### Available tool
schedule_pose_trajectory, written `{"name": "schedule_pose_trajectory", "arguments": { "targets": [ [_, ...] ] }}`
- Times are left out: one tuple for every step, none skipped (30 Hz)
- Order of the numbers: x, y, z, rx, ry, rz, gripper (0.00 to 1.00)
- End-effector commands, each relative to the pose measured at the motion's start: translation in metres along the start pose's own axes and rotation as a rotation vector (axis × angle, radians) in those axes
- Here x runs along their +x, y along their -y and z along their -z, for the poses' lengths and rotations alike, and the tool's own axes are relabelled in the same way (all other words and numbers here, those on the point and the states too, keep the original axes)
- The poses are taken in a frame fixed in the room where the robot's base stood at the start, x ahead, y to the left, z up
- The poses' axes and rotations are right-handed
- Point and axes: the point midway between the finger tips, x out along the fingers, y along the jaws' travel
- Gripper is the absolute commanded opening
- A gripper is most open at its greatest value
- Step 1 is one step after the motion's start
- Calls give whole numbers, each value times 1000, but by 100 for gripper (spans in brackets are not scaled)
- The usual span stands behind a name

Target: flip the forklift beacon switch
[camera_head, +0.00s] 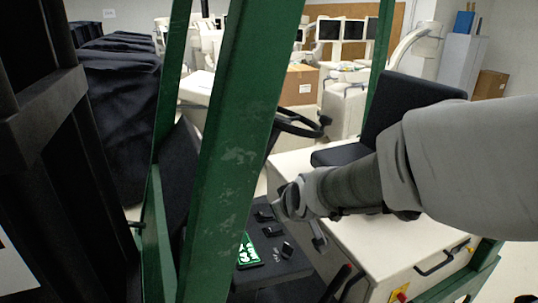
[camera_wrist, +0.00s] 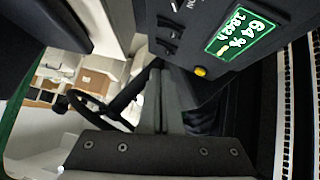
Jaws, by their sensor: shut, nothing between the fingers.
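The forklift has a dark control panel (camera_head: 290,268) with a lit green display (camera_head: 248,252) and several small black switches (camera_head: 272,230). In the wrist view the panel fills the top, with a row of black rocker switches (camera_wrist: 167,36), the display (camera_wrist: 240,32) and a yellow button (camera_wrist: 201,71). The lettering by the switches is too small or cut off to tell which is the beacon's. My gripper (camera_head: 281,203) is just above the switch end of the panel. In the wrist view its fingers (camera_wrist: 161,75) are together and empty, pointing towards the panel's edge near the switches. Contact cannot be told.
A green post (camera_head: 230,150) stands in front of the panel's left side. A steering wheel (camera_head: 300,122) is behind my gripper, and a black seat (camera_head: 410,115) stands at the right above a pale body. Dark covered carts (camera_head: 115,100) line the left.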

Motion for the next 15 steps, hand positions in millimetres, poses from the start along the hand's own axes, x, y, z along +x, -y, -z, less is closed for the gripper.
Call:
{"name": "schedule_pose_trajectory", "arguments": {
  "targets": [
    [12,1,-5,-1,0,0,0],
    [16,2,-5,0,-1,0,0],
    [21,2,-4,-1,-1,0,0],
    [25,1,-5,0,0,-1,0],
    [29,1,-5,0,1,-1,0],
    [34,1,-5,0,0,-1,0],
    [38,1,-5,1,1,0,0],
    [43,1,-5,0,1,0,0],
    [50,1,-5,1,1,-1,0],
    [55,0,-5,1,2,-2,0],
    [60,0,-5,2,1,-2,0],
    [66,0,-5,1,1,-2,0],
    [70,0,-6,2,1,-1,0],
    [72,0,-10,2,0,-2,0],
    [74,0,-13,3,0,-1,0]
  ]
}}
